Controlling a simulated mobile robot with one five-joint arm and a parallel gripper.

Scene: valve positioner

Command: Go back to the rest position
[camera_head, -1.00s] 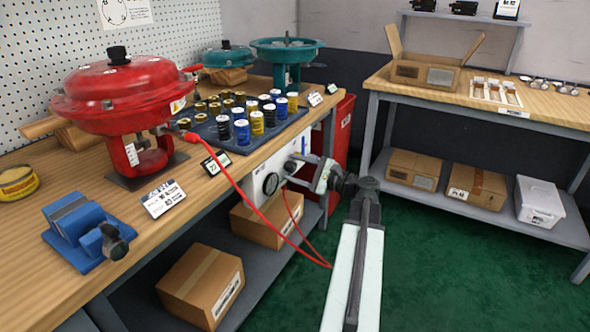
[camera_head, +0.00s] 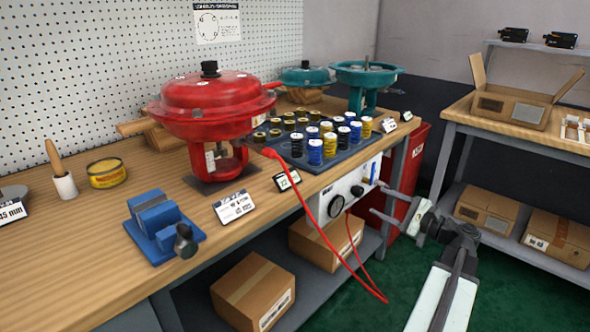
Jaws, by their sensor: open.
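My gripper (camera_head: 384,203) is at the right of the head view, in front of the bench's right end. Its two fingers are apart and point left toward the white panel (camera_head: 350,193) with a round gauge and a knob. No object shows between the fingers. In the picture the fingers lie just right of the panel's knob; I cannot tell whether they touch anything. My arm reaches up from the lower right. The red valve actuator (camera_head: 208,108) stands upright on the bench, with a red hose (camera_head: 312,218) running from it down past the panel.
The wooden bench (camera_head: 75,245) fills the left, with a blue vise (camera_head: 160,226), a tray of coloured spools (camera_head: 348,158) and teal actuators (camera_head: 366,76). Cardboard boxes (camera_head: 252,290) sit below. A second bench (camera_head: 480,120) stands right. Green floor is open between them.

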